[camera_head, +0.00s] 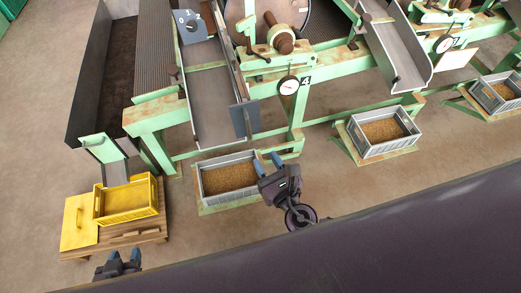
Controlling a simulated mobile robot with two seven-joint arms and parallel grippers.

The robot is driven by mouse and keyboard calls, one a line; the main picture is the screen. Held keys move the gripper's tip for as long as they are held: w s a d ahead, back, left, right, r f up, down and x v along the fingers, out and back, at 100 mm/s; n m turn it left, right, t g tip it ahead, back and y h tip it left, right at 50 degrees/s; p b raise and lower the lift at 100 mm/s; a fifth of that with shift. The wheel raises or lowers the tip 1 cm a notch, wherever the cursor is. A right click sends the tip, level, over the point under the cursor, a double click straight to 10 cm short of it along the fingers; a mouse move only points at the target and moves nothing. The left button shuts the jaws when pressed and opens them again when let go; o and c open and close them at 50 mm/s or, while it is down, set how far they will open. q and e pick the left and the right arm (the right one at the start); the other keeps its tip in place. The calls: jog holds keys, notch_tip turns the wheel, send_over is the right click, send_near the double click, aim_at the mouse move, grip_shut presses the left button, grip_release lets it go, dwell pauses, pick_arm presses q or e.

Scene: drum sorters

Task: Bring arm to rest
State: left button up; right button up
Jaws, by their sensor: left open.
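My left gripper (124,256) is low at the left, in front of the wooden pallet, its two blue fingers apart and nothing between them. Only its top end shows; the arm behind it is hidden by a dark surface. My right gripper (267,160) is in the middle, just right of a grey crate of grain (203,186). Its blue fingers are spread and point up the picture towards the crate's right end. I see nothing between them. I cannot tell whether it touches the crate.
A yellow crate (99,209) and yellow lid (76,229) sit on a wooden pallet (150,235) at left. Green sorter machines with chutes (213,95) fill the back. More grey grain crates (359,145) (479,99) stand right. Bare floor (350,185) lies right of my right gripper.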

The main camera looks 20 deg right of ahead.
jog(key=shift+s, duration=0.3)
dwell(0.5)
jog(key=s+d+f+n+g+h, duration=0.1)
jog(key=d+n, duration=0.4)
jog(key=n, duration=0.6)
jog(key=s+d+f+n+g+h, duration=0.1)
jog(key=s+d+f+n+g, duration=0.2)
jog(key=n, duration=0.8)
jog(key=s+d+f+n+g+h, duration=0.1)
jog(key=s+d+f+n+g, duration=0.1)
jog(key=s+d+f+n, duration=0.2)
jog(key=s+d+n, duration=0.3)
jog(key=d+n, duration=0.1)
jog(key=n, duration=0.4)
jog(key=shift+f+g+h, duration=0.2)
jog(key=shift+g+h, duration=0.1)
